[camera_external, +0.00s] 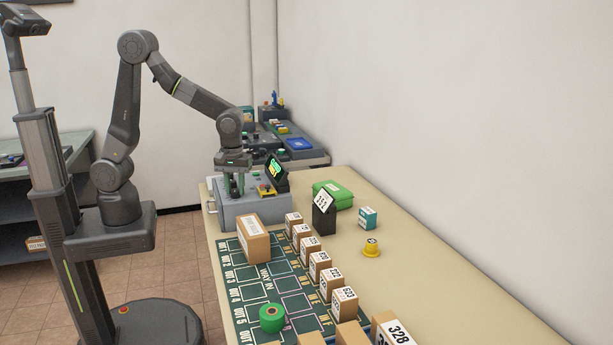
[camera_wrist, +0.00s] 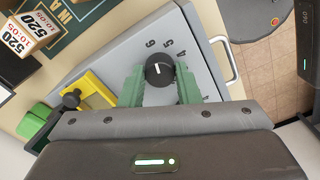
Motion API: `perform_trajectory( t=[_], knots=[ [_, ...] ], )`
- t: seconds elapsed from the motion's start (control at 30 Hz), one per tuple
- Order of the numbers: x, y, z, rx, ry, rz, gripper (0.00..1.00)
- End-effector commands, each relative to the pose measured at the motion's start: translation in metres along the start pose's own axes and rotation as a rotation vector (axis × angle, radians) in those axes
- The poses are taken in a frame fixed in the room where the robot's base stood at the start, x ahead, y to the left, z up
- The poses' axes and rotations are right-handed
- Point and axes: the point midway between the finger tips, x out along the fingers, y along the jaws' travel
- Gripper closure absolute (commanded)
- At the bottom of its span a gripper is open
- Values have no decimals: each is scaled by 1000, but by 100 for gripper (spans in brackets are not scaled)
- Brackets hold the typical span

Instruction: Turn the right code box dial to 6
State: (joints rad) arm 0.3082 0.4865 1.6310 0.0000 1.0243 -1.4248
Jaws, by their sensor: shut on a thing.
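The grey code box (camera_external: 240,217) stands at the far left end of the table. Its black dial (camera_wrist: 159,70) is in the wrist view, with the printed numbers 6, 5 and 4 around its far side. The dial's short white mark points toward the 6 and 5 side; I cannot tell exactly which number it meets. My gripper (camera_external: 236,190) is over the box top. Its green fingers in the wrist view (camera_wrist: 160,82) are on both sides of the dial, shut on it. The lower numbers are partly hidden by the fingers.
A brown carton (camera_external: 254,240) stands close in front. A green case (camera_external: 333,195) and several numbered boxes lie to the right.

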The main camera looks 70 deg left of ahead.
Motion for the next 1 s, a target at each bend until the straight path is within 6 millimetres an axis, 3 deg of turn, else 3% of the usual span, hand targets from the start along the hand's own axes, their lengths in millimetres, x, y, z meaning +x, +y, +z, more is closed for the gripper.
perform_trajectory(
  t=[0.07,0.1,0.2,0.5,0.63,1.0],
  knots=[
    [-1,1,0,0,0,5,93],
    [-1,1,0,0,0,5,68],
    [-1,1,0,0,0,4,49],
    [-1,0,0,1,0,2,49],
    [-11,1,0,1,0,3,49],
    [-91,1,0,1,1,7,49]
  ],
)
